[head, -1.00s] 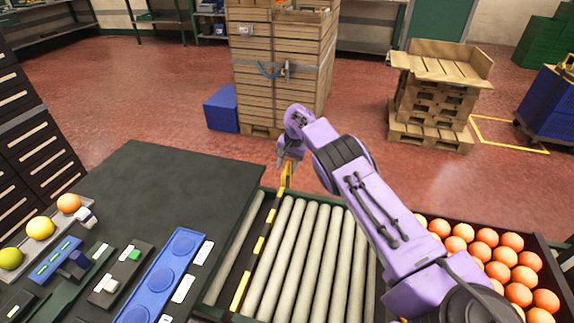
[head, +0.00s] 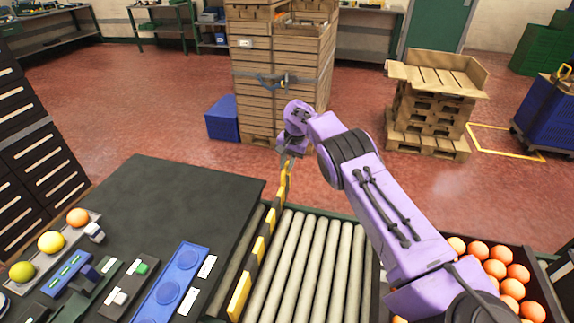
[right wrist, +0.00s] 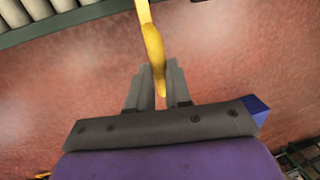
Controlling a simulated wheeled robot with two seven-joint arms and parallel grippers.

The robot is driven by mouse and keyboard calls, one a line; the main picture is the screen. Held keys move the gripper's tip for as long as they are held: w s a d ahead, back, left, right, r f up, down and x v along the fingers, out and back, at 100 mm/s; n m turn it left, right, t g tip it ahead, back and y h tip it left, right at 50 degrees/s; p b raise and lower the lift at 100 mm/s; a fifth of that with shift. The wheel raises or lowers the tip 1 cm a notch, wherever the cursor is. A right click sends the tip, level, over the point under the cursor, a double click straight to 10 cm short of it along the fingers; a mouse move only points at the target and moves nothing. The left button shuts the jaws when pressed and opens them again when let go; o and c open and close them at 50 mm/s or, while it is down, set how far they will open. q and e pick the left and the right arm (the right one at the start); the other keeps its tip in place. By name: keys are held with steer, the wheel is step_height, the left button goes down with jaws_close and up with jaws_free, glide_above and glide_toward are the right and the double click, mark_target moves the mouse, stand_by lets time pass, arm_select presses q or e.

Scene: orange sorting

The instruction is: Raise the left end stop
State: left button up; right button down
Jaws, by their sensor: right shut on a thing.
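The left end stop (head: 259,248) is a black and yellow striped bar along the left side of the roller conveyor (head: 318,260). It stands up above the rollers, with its striped face showing. A yellow handle (head: 285,181) rises at its far end and shows in the right wrist view (right wrist: 152,45). My right gripper (head: 290,152) is at the top of this handle. In the right wrist view its fingers (right wrist: 158,90) are shut on the handle's end. My left gripper is not in view.
A dark table (head: 180,190) adjoins the conveyor on the left, with a blue three-dish tray (head: 185,270) and a fruit rack (head: 70,235). A crate of oranges (head: 537,275) is at the right. The rollers are empty. Open floor lies beyond the conveyor.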

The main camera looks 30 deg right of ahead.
steer(key=shift+w+r, duration=0.15)
steer(key=shift+r, duration=0.1)
steer(key=c, duration=1.1)
jaws_free()
steer(key=shift+f, duration=0.1)
steer(key=shift+o, duration=0.2)
step_height(320, 180, up, 10)
steer(key=s+d, duration=0.1)
steer(key=shift+s+d, duration=0.2)
steer(key=shift+s, duration=0.15)
